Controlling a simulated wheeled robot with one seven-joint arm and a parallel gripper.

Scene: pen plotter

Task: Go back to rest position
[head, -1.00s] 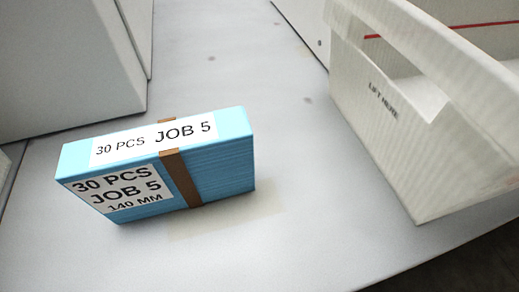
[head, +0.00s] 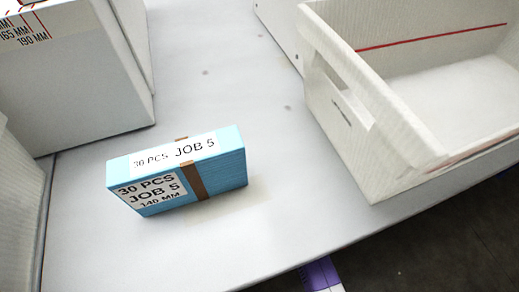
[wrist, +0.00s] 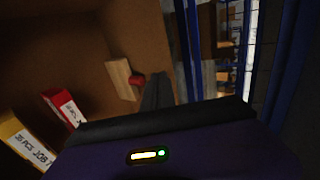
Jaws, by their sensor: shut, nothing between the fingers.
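My gripper (wrist: 158,78) shows in the wrist view as dark fingers beyond a purple body with a small lit display. The fingers are shut and hold nothing. They point toward a brown surface, with a small wooden block (wrist: 121,78) and a red knob-like piece (wrist: 137,79) near their tips; I cannot tell whether they touch. There, a blue pack (head: 178,172) labelled "30 PCS JOB 5 140 MM", with a brown band, stands on a pale grey surface (head: 215,95), apart from any gripper.
A white open bin (head: 345,125) with a red line inside stands at right in the head view, and a pale box (head: 85,85) at left. The surface between is mostly clear. In the wrist view, red (wrist: 64,108) and yellow (wrist: 25,143) labelled packs lie lower left; blue posts (wrist: 290,60) stand right.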

